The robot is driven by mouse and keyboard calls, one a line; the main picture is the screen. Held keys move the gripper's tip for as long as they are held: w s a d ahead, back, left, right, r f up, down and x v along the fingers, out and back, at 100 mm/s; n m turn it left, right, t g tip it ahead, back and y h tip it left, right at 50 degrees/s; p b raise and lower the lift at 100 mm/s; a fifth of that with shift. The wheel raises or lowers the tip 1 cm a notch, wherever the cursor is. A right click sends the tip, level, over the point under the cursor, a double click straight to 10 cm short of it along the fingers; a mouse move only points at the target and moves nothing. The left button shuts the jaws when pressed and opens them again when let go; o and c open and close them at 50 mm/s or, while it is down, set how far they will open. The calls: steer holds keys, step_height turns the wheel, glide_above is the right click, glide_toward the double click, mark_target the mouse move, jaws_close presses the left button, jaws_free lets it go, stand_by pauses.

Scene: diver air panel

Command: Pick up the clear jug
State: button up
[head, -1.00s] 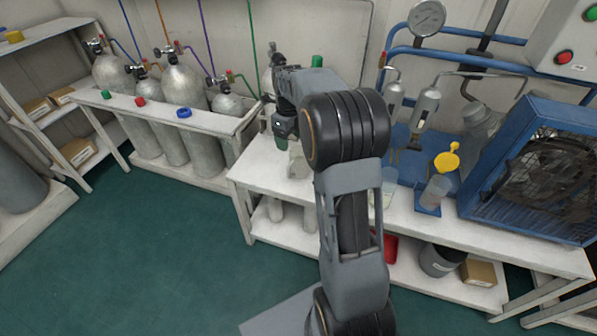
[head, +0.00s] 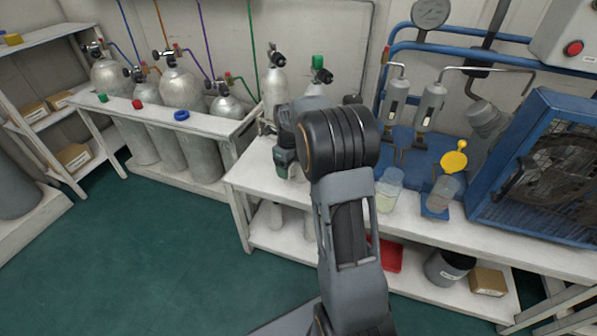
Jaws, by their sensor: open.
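The clear jug (head: 388,190) stands upright on the white bench, just right of my arm. It holds some pale yellowish liquid, and its left side is close to my arm's outline.
Right of the jug, a clear vessel (head: 443,190) stands on a small blue stand by a yellow round piece (head: 455,160). A blue caged fan unit (head: 540,165) fills the right. A dark green device (head: 284,158) is on the bench's left. Cylinders stand behind.

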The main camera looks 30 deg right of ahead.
steer(key=shift+f, duration=0.7)
steer(key=shift+r, duration=0.1)
steer(key=shift+c, duration=0.2)
steer(key=c, duration=1)
steer(key=shift+r, duration=0.2)
